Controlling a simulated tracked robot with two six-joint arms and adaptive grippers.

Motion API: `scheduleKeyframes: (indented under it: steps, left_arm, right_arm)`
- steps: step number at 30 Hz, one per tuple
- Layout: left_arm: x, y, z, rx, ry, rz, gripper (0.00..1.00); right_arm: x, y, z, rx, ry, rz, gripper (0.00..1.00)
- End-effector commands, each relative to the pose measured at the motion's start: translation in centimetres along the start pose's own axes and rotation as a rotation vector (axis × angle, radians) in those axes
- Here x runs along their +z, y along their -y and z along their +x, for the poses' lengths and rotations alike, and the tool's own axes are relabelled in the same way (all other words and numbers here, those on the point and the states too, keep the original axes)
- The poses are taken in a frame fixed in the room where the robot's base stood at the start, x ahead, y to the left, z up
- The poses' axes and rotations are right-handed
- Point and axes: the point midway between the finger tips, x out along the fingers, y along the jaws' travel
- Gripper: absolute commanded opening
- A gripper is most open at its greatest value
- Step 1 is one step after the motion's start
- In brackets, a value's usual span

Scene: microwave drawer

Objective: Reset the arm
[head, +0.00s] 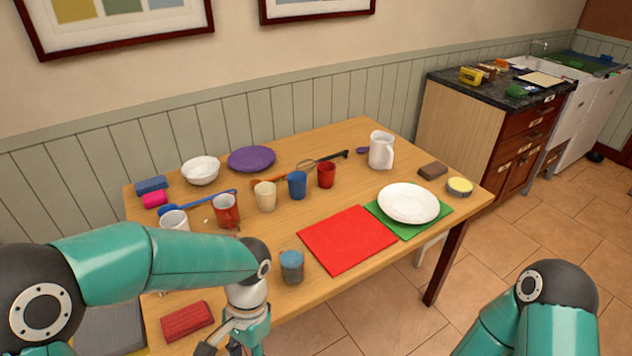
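My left arm reaches in from the left over the front of the wooden table (340,283). My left gripper (232,346) points down near the table's front edge, to the right of a red block-like item (187,320). Its fingertips are cut off by the bottom of the picture, so I cannot tell whether it is open or shut. I see nothing held in the visible part. My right arm shows at the lower right, off the table's right side, and its gripper is out of view.
Near the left arm stand a blue-and-grey cup (292,267), a red mug (226,211) and a white mug (174,221). A red mat (347,240) and a white plate (408,203) on a green mat (440,217) lie right. Open floor surrounds the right arm.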

Motion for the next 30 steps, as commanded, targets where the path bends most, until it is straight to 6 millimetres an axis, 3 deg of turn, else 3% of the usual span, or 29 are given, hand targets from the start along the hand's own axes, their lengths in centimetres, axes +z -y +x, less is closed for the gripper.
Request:
scheduleKeyframes:
  steps: [11, 18, 24, 30]
  left_arm:
    - [-2.5, -2.2, 10.4, 0.225, -0.155, -0.152, 0.41]
    - [-2.7, -3.5, 18.6, 0.374, -0.33, -0.444, 0.41]
    - [-1.6, -3.2, 21.8, 0.386, -0.422, -0.632, 0.41]
    - [-1.2, -2.8, 22.5, 0.38, -0.445, -0.679, 0.41]
  right_arm:
    - [0.1, 0.0, 0.0, 0.0, 0.001, 0.0, 0.17]
    - [0.1, 0.0, 0.0, 0.0, 0.001, 0.0, 0.17]
    - [0.1, 0.0, 0.0, 0.0, 0.001, 0.0, 0.17]
    - [0.1, 0.0, 0.0, 0.0, 0.001, 0.0, 0.17]
